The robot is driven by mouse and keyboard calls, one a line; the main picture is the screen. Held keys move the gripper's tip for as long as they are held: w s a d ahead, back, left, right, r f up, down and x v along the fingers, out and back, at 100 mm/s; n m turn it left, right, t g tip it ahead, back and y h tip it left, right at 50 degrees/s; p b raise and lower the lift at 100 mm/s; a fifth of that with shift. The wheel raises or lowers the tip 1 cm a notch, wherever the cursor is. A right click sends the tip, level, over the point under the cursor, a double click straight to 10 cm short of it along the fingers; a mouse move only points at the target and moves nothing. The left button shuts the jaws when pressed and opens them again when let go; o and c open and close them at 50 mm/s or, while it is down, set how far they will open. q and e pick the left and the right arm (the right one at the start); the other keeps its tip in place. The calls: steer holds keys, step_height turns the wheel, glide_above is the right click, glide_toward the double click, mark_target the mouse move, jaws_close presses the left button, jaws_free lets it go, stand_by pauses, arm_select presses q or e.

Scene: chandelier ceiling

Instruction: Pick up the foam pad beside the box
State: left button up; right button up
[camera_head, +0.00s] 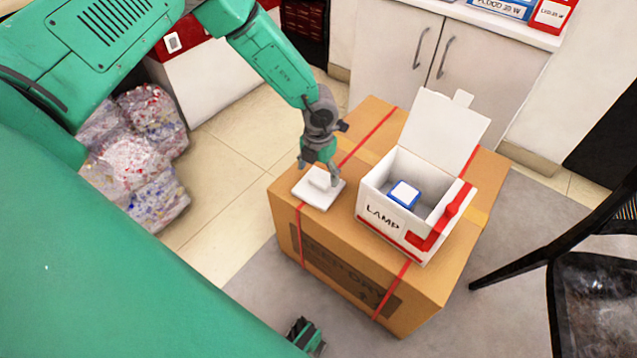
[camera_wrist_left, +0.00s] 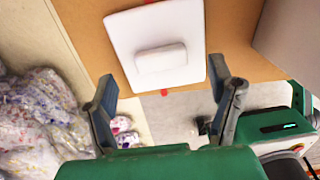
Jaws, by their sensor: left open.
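The foam pad (camera_head: 319,188) is a white square slab with a smaller raised block on top. It lies flat on the cardboard carton, to the left of the open white lamp box (camera_head: 385,215). My left gripper (camera_head: 318,168) is just above the pad, pointing down. In the left wrist view its fingers (camera_wrist_left: 163,90) are spread and empty, with the foam pad (camera_wrist_left: 155,30) ahead of them. I cannot tell whether a finger touches the pad.
The lamp box stands on the carton (camera_head: 340,265) with its lid up and a blue-and-white item (camera_head: 405,194) inside. A black chair (camera_head: 590,280) is at right, cabinets (camera_head: 440,55) behind, and clear bags of scraps (camera_head: 135,160) at left.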

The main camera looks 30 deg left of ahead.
mark_target(319, 181)
arm_select(q)
step_height(319, 181, down, 4)
steer(key=shift+w+d+f+b, duration=0.1)
steer(key=shift+b, duration=0.7)
steer(key=shift+c, duration=1.3)
steer(key=c, duration=0.7)
